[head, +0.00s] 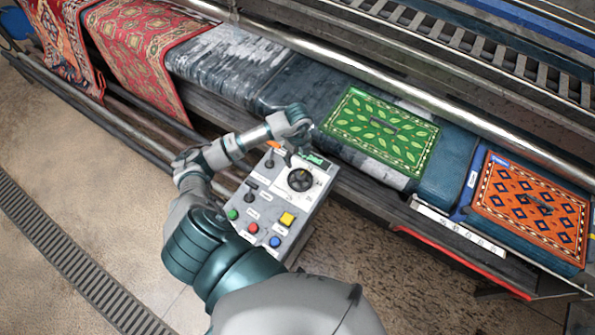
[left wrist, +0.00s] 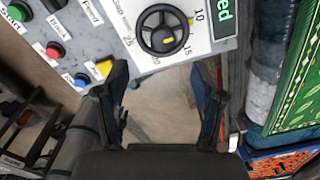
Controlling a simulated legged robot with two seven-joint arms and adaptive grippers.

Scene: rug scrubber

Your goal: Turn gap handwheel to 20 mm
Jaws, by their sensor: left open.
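The gap handwheel (head: 300,180) is a small black wheel on a white plate on the grey control panel (head: 242,205). In the left wrist view the handwheel (left wrist: 150,37) shows near the top, with a yellow mark and scale numbers such as 10, 15 and 25 around it. My left gripper (left wrist: 160,95) is open and empty, its two dark fingers apart with floor visible between them. In that view the handwheel lies beyond the fingertips, apart from them. In the head view the left gripper is near the panel's upper edge, partly hidden by its wrist. My right gripper is not in view.
The panel also has a yellow button (head: 287,219), a red button (head: 253,228), a blue button (head: 275,242), a green button (head: 233,214) and black switches. A green leaf-patterned rug (head: 400,118) and an orange rug (head: 530,190) lie on the machine behind.

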